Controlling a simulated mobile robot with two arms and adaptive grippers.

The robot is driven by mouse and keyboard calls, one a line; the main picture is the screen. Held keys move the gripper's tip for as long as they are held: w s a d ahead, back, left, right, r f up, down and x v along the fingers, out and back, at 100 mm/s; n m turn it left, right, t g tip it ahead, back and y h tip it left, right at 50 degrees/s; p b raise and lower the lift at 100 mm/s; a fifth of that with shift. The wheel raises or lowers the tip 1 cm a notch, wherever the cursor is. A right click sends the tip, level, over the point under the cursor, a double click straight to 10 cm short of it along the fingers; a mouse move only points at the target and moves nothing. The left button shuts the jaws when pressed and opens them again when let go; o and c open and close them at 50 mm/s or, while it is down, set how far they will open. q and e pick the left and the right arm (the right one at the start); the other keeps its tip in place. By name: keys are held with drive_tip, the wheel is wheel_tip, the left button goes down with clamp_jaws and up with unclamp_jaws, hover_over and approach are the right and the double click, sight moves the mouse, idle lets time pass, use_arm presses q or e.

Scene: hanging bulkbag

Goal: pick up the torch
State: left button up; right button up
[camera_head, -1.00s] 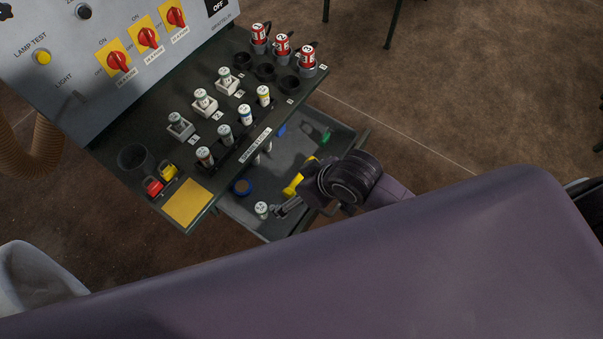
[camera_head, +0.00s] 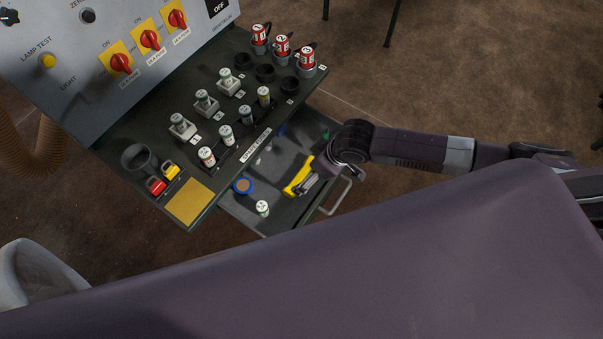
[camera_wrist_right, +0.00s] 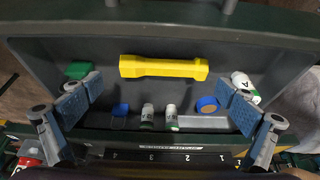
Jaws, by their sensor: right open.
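The yellow torch (camera_head: 298,178) lies in the open grey drawer (camera_head: 236,213). In the right wrist view the torch (camera_wrist_right: 163,67) lies lengthwise across the drawer floor, fully visible. My right gripper (camera_head: 310,186) is over the drawer, beside the torch in the head view. In the right wrist view its two blue-padded fingers (camera_wrist_right: 158,106) are spread wide, with nothing between them held. The torch shows beyond the fingertips in that view. I cannot tell the height of the fingers above it. My left gripper is not in view.
The drawer also holds a blue tape roll (camera_wrist_right: 207,104), white cylinders (camera_wrist_right: 147,117), a green item (camera_wrist_right: 78,70) and a blue padlock (camera_wrist_right: 120,109). The panel shelf (camera_head: 130,125) with cylinders, red-topped items and padlocks overhangs the drawer's left side. The drawer handle (camera_head: 338,197) sticks out at right.

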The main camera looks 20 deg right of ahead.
sight(305, 175)
drive_tip(key=shift+p+x, duration=0.5)
drive_tip(key=shift+x, duration=1.6)
drive_tip(key=shift+d, duration=0.2)
drive_tip(key=shift+s+f, duration=0.2)
drive_tip(key=shift+s, duration=0.1)
drive_tip(key=c, duration=1.8)
drive_tip(key=shift+w+r, duration=0.2)
drive_tip(key=shift+w, duration=0.05)
clamp_jaws()
